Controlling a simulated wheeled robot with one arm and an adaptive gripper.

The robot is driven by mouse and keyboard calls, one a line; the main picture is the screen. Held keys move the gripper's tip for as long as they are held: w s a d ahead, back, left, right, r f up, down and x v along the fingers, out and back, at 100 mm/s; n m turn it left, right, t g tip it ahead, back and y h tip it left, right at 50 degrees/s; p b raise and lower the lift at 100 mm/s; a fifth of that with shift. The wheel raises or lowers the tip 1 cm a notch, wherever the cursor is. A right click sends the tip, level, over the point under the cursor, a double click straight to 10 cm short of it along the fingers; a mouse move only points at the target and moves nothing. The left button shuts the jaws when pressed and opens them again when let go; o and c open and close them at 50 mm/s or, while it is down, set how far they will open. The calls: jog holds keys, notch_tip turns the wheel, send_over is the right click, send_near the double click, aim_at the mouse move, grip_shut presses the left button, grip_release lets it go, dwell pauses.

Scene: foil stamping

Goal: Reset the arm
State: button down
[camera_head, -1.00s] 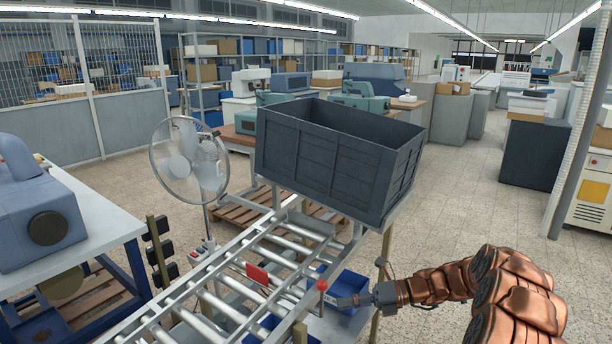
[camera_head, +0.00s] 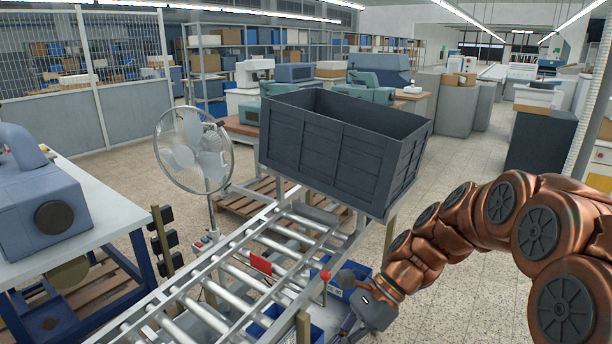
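My copper-coloured arm comes in from the right edge and bends down to my gripper (camera_head: 352,326) at the bottom centre. The gripper is low, in front of the right side of the roller conveyor (camera_head: 215,283), near the blue bins. Its dark wrist hides most of it, and the fingertips run towards the bottom edge, so I cannot tell whether it is open or shut. I see no object held in it.
A large grey crate (camera_head: 325,150) stands at the conveyor's far end. A red-knobbed post (camera_head: 325,276) and a blue bin (camera_head: 352,279) are close to my gripper. A fan (camera_head: 192,150) and a table with a blue machine (camera_head: 45,205) stand left. Floor at centre right is clear.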

jog(key=s+d+n+t+h, duration=0.1)
jog(key=s+d+n+h, duration=0.3)
jog(key=s, duration=0.6)
jog(key=s+d+n+t+h, duration=0.1)
jog(key=s+d+n+h, duration=0.3)
jog(key=s+d+n, duration=0.5)
jog(key=shift+s+f+n+t+h, duration=0.3)
jog(key=shift+s+f+n, duration=0.1)
jog(key=shift+s+n, duration=0.15)
